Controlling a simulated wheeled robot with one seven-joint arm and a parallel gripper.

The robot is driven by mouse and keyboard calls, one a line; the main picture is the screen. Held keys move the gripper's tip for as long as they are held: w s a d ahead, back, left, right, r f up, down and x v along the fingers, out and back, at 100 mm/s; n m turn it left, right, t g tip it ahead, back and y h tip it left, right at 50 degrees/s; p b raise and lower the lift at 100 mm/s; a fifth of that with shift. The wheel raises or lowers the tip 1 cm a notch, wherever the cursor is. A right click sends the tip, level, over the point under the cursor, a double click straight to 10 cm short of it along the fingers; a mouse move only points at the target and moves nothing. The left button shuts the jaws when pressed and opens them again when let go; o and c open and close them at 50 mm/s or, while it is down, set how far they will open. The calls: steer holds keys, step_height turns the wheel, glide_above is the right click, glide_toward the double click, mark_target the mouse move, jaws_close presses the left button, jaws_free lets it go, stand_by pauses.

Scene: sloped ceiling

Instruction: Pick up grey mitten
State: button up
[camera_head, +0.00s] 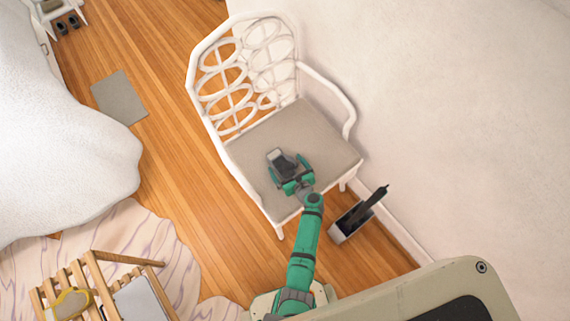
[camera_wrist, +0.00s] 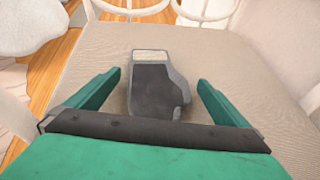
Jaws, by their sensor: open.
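The grey mitten (camera_wrist: 155,92) lies on the chair's beige seat (camera_wrist: 240,70) in the wrist view. It is dark grey with a lighter edge and a pale cuff at its far end, and its thumb side is to the right. My gripper (camera_wrist: 158,88) is open, with one green finger on each side of the mitten and gaps between. The near end of the mitten is partly hidden behind the gripper's dark bar. In the head view the mitten (camera_head: 280,158) shows just beyond my gripper (camera_head: 287,173), over the seat.
The white chair (camera_head: 345,104) has an openwork back and curved arms, and stands beside the wall (camera_head: 440,100). A grey box (camera_head: 346,232) with a dark upright object stands on the floor to its right. A wooden rack (camera_head: 90,270) is at lower left. Wood floor lies left of the chair.

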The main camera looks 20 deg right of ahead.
steer(key=c, duration=1.1)
steer(key=shift+r, duration=0.1)
